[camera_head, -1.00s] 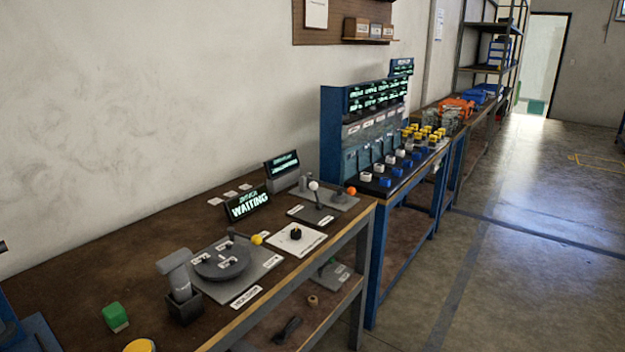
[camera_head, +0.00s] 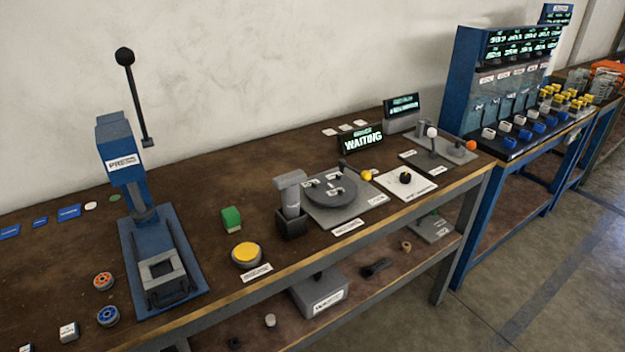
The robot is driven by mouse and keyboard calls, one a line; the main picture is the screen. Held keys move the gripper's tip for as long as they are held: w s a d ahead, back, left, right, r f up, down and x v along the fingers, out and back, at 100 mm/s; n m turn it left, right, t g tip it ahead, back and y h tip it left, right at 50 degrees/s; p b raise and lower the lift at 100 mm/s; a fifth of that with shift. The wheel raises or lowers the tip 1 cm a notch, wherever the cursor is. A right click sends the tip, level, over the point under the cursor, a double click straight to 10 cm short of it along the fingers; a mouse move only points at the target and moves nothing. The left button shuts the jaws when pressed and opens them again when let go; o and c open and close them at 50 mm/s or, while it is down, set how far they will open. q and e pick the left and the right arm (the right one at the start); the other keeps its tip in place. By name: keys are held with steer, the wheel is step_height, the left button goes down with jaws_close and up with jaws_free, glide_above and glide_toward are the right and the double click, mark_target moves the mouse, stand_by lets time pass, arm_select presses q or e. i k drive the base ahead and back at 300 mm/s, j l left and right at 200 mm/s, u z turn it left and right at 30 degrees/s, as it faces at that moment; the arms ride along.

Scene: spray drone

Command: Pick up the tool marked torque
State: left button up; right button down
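I cannot read the word torque on any label here. A grey hammer-shaped tool (camera_head: 290,190) stands upright in a black square holder (camera_head: 291,222) near the front edge of the bench, left of a round grey turntable (camera_head: 331,189). No legible marking shows on it. On the lower shelf, a grey block (camera_head: 318,291) carries a white label (camera_head: 329,301) too small to read surely. A dark tool-like piece (camera_head: 376,268) lies to its right. Neither of my grippers is in view.
A blue press (camera_head: 146,215) marked PRESS stands at the left of the wooden bench. A yellow button (camera_head: 246,255) and green block (camera_head: 231,219) sit beside it. A screen (camera_head: 361,140) reads WAITING. A blue station (camera_head: 500,85) stands farther right. Floor at lower right is clear.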

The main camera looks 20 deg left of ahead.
mark_target(288, 185)
steer(key=i+l+u, duration=0.15)
steer(key=i+u, duration=0.25)
steer(key=i+l+u, duration=0.4)
steer(key=k+j, duration=0.05)
steer(key=j, duration=0.05)
